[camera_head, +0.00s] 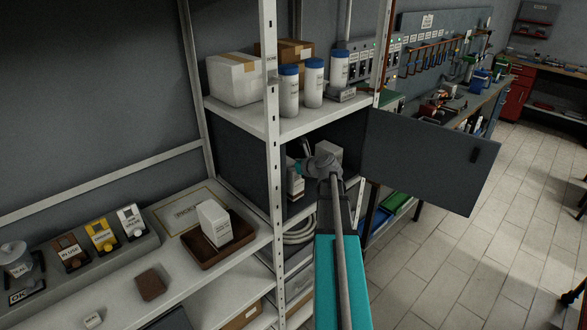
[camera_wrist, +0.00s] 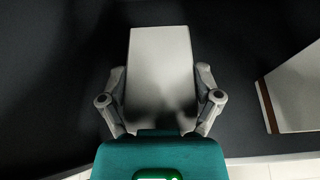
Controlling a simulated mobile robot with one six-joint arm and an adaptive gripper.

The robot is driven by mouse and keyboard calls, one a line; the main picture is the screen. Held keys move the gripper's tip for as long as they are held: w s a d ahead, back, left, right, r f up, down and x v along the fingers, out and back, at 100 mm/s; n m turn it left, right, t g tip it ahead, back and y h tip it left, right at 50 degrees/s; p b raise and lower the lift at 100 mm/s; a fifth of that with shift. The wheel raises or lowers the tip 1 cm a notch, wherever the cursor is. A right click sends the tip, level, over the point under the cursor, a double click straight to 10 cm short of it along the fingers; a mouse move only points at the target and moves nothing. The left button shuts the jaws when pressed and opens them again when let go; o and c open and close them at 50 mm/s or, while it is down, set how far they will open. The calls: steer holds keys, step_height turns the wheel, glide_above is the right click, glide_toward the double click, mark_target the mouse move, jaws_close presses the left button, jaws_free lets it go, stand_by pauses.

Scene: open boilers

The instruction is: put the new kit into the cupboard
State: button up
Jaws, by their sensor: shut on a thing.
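The cupboard (camera_head: 254,160) is a dark box under the upper shelf, with its dark door (camera_head: 425,165) swung wide open to the right. My gripper (camera_wrist: 160,105) is shut on a plain white box (camera_wrist: 160,62), one finger on each side. In the head view my arm reaches into the cupboard's opening, and my wrist hides much of the inside. I cannot tell which one I hold, or whether the held box touches the cupboard floor.
Another white box (camera_head: 214,222) stands in a brown tray (camera_head: 194,250) on the left shelf. A white post (camera_head: 271,130) stands close to my arm. Bottles (camera_head: 289,92) and a carton (camera_head: 234,78) stand above the cupboard.

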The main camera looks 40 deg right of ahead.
steer(key=shift+s+f, duration=0.15)
steer(key=shift+f, duration=0.4)
steer(key=shift+b, duration=0.3)
steer(key=o, duration=1.1)
steer(key=shift+f, duration=0.1)
steer(key=shift+r, duration=0.2)
steer(key=a+p+v, duration=0.1)
steer(key=p+v, duration=0.3)
steer(key=v, duration=0.8)
steer(key=shift+d+p, duration=0.4)
steer(key=shift+d, duration=0.05)
